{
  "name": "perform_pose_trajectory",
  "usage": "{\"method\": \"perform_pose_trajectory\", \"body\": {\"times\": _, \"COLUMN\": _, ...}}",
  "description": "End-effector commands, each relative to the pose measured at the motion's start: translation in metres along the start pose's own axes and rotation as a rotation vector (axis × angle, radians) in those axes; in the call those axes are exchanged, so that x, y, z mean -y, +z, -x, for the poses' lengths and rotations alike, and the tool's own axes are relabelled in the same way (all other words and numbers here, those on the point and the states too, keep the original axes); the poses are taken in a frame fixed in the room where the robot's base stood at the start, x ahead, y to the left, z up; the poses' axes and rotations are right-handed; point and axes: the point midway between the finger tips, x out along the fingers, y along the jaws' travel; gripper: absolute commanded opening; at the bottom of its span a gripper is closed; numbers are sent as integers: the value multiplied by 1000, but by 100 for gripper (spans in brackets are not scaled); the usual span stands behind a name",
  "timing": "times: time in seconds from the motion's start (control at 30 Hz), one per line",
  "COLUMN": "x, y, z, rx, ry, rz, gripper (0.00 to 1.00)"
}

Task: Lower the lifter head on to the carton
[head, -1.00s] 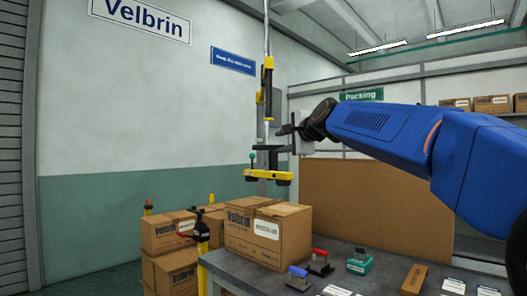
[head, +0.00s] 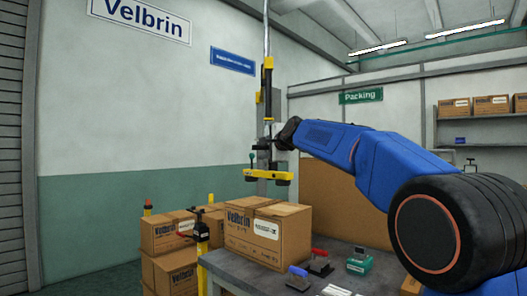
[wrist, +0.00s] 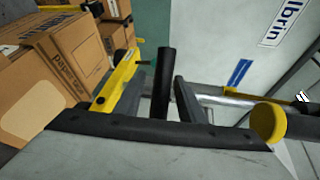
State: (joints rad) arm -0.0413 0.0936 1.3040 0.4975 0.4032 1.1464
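The lifter head (head: 268,175), a yellow bar with dark cups below, hangs a little above the carton (head: 267,235), with a clear gap between them. The carton is brown with a white label and stands on the grey table. My gripper (head: 272,143) is at the lifter's dark handle, above the yellow bar. In the wrist view, the black upright handle (wrist: 165,80) stands between my two fingers (wrist: 163,92), with a gap on each side, so the gripper is open around it.
More cartons (head: 172,232) are stacked left of the table, by a yellow and black post (head: 202,235). A blue-handled tool (head: 298,278), a red-handled tool (head: 320,262) and a green device (head: 359,262) lie on the table (head: 235,272) right of the carton.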

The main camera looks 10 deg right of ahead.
Motion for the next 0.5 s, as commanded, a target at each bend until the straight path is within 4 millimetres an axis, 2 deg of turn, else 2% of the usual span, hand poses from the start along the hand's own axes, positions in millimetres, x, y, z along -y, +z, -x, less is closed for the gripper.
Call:
{"method": "perform_pose_trajectory", "body": {"times": 0.33, "x": 0, "y": 0, "z": -3, "rx": 0, "ry": -1, "rz": 0, "gripper": 36}}
{"method": "perform_pose_trajectory", "body": {"times": 0.37, "x": 0, "y": 0, "z": -3, "rx": 0, "ry": -1, "rz": 0, "gripper": 31}}
{"method": "perform_pose_trajectory", "body": {"times": 0.5, "x": 0, "y": 0, "z": -3, "rx": 0, "ry": 0, "rz": 0, "gripper": 0}}
